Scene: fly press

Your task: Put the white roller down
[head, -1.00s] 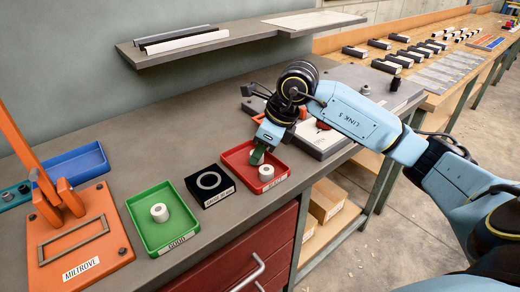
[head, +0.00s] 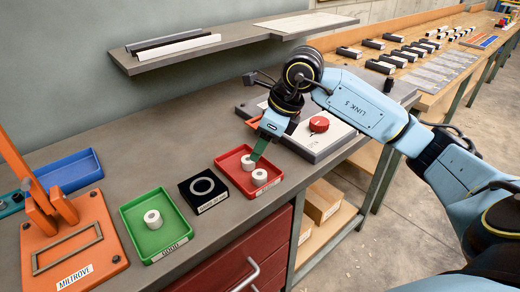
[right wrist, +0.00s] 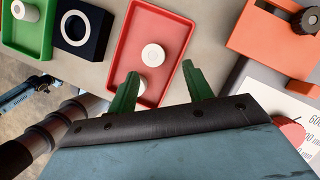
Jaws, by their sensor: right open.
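Two white rollers stand in the red tray (head: 236,172). One roller (head: 248,162) is close by my right gripper's fingertips. The other roller (head: 260,177) stands nearer the tray's front edge. My right gripper (head: 257,152) reaches over the tray from behind. In the right wrist view its green fingers (right wrist: 160,82) are spread apart, with both rollers in sight. One roller (right wrist: 142,86) is partly covered by the left finger; the other roller (right wrist: 152,54) is clear of the fingers. My left gripper is not in view.
A green tray (head: 172,217) holds another white roller (head: 153,219). A black block with a ring (head: 203,187) stands between the trays. An orange press (head: 82,235) and a blue tray (head: 72,168) are at left. A grey plate with a red knob (head: 319,124) lies right of the arm.

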